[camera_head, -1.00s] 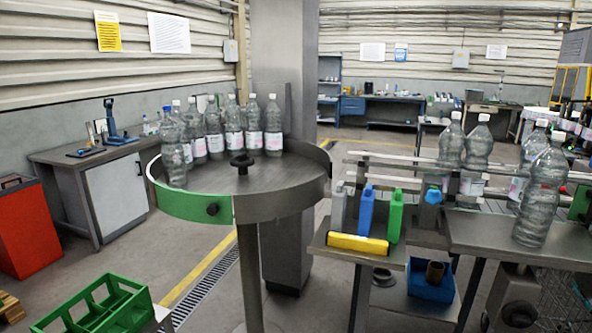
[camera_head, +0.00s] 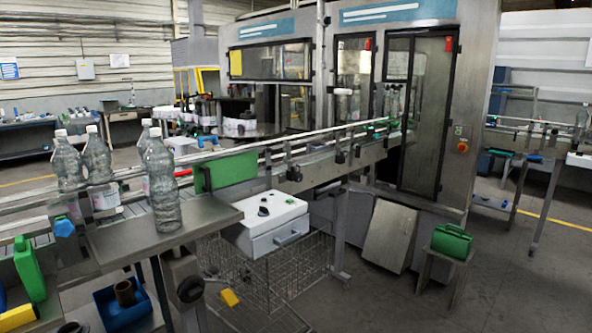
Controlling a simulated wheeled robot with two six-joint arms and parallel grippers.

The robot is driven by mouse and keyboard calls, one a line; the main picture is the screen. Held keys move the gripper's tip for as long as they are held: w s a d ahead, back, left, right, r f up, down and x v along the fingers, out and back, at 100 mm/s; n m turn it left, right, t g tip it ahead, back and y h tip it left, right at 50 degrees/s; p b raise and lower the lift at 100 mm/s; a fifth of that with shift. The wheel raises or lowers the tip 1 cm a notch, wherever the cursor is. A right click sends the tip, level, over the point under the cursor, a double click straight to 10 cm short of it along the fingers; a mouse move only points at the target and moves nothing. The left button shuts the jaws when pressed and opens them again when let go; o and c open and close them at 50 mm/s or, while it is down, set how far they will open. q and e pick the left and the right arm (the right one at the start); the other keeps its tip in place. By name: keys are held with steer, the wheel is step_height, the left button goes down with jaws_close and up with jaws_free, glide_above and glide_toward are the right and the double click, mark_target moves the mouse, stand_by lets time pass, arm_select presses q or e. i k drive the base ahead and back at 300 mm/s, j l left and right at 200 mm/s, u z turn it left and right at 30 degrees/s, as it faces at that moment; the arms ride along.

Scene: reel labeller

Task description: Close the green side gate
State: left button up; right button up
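A green rectangular panel (camera_head: 228,171) stands upright along the near side of the conveyor (camera_head: 285,146), left of centre. It is the only green gate-like part in the present view; I cannot tell whether it is open or shut. The round table with the green curved side panel, seen earlier, is out of view. Neither of my grippers is in view.
Clear bottles stand on the conveyor at left, one (camera_head: 162,182) on the grey side plate (camera_head: 150,236). A white control box (camera_head: 268,222) and wire basket (camera_head: 275,275) sit below. A green jug (camera_head: 452,241) is on a stool. Floor at right is open.

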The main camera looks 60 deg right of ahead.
mark_target(231, 172)
steer(key=l+z, duration=0.15)
steer(key=z, duration=1.3)
steer(key=i+l, duration=0.15)
steer(key=l, duration=0.2)
